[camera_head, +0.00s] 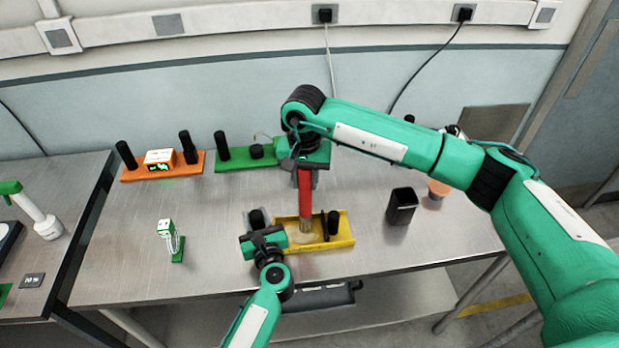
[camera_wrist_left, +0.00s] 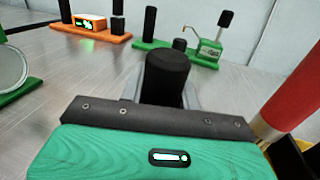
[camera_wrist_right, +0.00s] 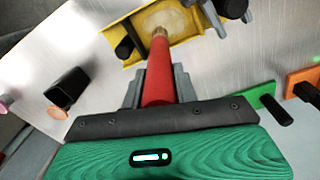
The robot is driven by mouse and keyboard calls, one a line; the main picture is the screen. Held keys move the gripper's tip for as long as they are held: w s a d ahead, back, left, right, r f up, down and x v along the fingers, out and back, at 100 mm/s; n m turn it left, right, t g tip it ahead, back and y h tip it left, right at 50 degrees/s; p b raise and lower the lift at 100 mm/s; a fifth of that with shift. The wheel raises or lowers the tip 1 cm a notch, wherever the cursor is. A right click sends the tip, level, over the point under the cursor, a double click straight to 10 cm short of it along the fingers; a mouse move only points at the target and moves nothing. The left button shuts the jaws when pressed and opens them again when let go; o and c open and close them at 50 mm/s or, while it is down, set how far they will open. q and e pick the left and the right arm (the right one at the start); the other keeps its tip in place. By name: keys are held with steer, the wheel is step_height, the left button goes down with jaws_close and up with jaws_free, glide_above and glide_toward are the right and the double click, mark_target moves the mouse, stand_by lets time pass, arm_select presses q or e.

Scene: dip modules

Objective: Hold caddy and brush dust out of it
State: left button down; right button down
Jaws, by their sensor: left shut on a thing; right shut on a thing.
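The yellow caddy (camera_head: 345,238) sits on the metal table, with a pale tan dust patch (camera_wrist_right: 160,18) on its floor. My left gripper (camera_head: 258,226) is shut on the black post (camera_wrist_left: 167,75) at the caddy's left end. My right gripper (camera_head: 305,178) is shut on the red handle of the brush (camera_head: 304,200). The brush points down, its tan bristles (camera_head: 307,230) over or in the caddy; I cannot tell whether they touch the floor. The brush also shows in the right wrist view (camera_wrist_right: 158,75). Another black post (camera_head: 333,223) stands at the caddy's right part.
An orange stand (camera_head: 133,174) with a lit display and a green stand (camera_head: 232,163) are at the back left. A small green-and-white device (camera_head: 168,235) stands left of the caddy. A black open container (camera_head: 401,206) and an orange round thing (camera_head: 438,188) are to the right.

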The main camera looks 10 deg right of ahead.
steer(key=shift+s+a, duration=0.9)
steer(key=shift+a, duration=2)
steer(key=s+d, duration=0.1)
steer(key=d, duration=0.6)
steer(key=shift+s+d, duration=0.35)
steer(key=shift+d, duration=0.05)
stand_by(4.0)
